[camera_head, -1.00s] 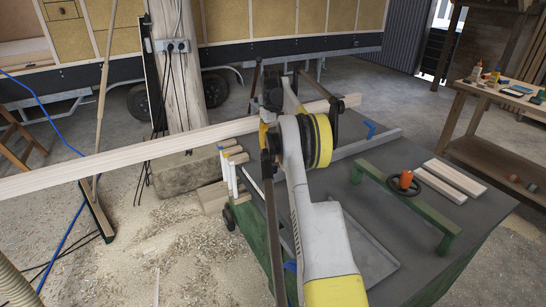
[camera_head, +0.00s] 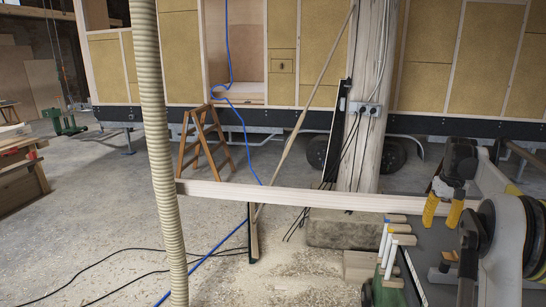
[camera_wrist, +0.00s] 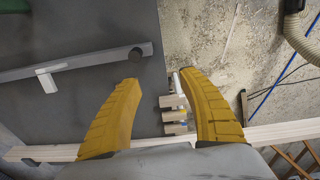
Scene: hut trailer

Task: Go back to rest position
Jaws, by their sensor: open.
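My gripper (camera_head: 441,224) is at the right of the head view, its two yellow fingers pointing down and spread apart. In the wrist view the fingers (camera_wrist: 158,78) are open with nothing held between them. A long pale wooden beam (camera_head: 300,195) runs level across the head view and passes at the fingers, its right end hidden by my arm. In the wrist view the beam (camera_wrist: 280,132) crosses behind the fingers near their bases. Whether it touches them I cannot tell.
A dark worktable (camera_wrist: 70,28) lies under the gripper, with a grey rail (camera_wrist: 75,62) and several wooden clamp pieces (camera_wrist: 175,115) at its edge. A post (camera_head: 365,130), a hanging hose (camera_head: 160,150) and a wooden stepladder (camera_head: 205,140) stand around. Sawdust floor is open at front left.

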